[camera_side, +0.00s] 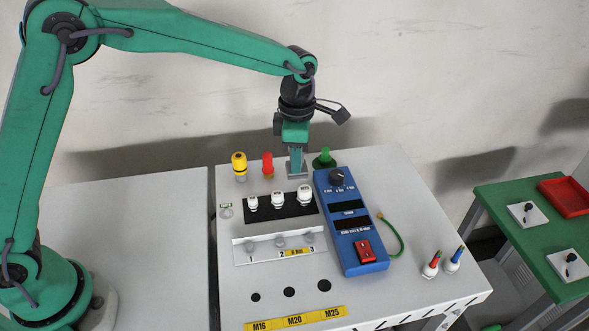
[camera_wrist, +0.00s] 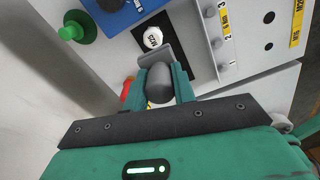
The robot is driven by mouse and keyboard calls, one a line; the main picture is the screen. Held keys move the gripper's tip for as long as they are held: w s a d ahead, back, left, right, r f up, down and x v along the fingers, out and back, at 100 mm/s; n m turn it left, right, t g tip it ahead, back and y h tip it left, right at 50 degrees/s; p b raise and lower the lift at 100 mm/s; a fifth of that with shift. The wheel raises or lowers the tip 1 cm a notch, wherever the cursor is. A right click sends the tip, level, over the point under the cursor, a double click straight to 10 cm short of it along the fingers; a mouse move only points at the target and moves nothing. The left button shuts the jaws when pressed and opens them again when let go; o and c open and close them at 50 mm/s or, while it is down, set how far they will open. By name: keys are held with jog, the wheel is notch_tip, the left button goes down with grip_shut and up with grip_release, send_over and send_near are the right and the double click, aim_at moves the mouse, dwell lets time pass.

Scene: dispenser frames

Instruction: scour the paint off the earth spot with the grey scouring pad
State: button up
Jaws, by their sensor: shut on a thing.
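My gripper (camera_side: 297,160) is shut on the grey scouring pad (camera_side: 297,173), which is low at the back of the grey worktop. In the wrist view my gripper (camera_wrist: 165,85) has its two green fingers on either side of the pad's round grey grip (camera_wrist: 159,86), with a flat grey plate (camera_wrist: 150,52) beyond it. I cannot tell whether the pad touches the worktop. A small round greyish spot (camera_side: 226,213) with a green-marked label above it lies at the worktop's left edge; it looks like the earth spot. I do not make it out in the wrist view.
A black strip with white glands (camera_side: 279,205) stands just in front of the pad, the blue tester (camera_side: 350,225) to its right. Red (camera_side: 267,163), yellow (camera_side: 239,166) and green (camera_side: 324,158) pieces stand along the back. A white rail (camera_side: 265,250) lies farther forward.

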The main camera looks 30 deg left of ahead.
jog(key=s+a+f, duration=0.2)
jog(key=s+a, duration=0.8)
jog(key=s, duration=0.3)
jog(key=shift+a+f, duration=0.35)
